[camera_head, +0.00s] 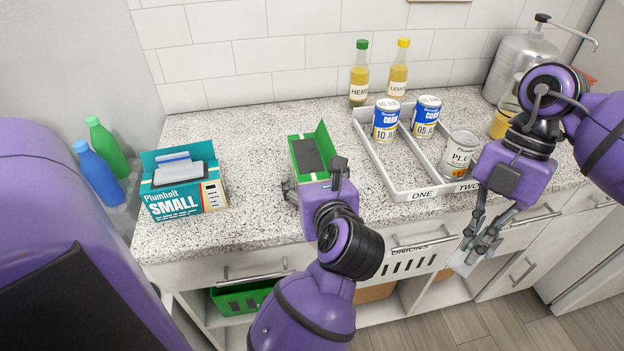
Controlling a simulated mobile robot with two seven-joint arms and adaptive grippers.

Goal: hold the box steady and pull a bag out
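A teal box (186,201) marked "Plumholt SMALL" stands open on the counter at the left, with grey bags (177,174) showing at its top. A green box (325,139) with its flap up and a dark grey bag or pack (307,155) in its opening stands in the middle of the counter. My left gripper (312,190) is at the near side of the green box.
A divided white tray (394,180) holds two blue cans (386,119) (426,115) and a "PLU" can (459,154). Two bottles (358,75) (398,70) stand behind it. A metal dispenser (519,62) is at the back right. Counter between the two boxes is clear.

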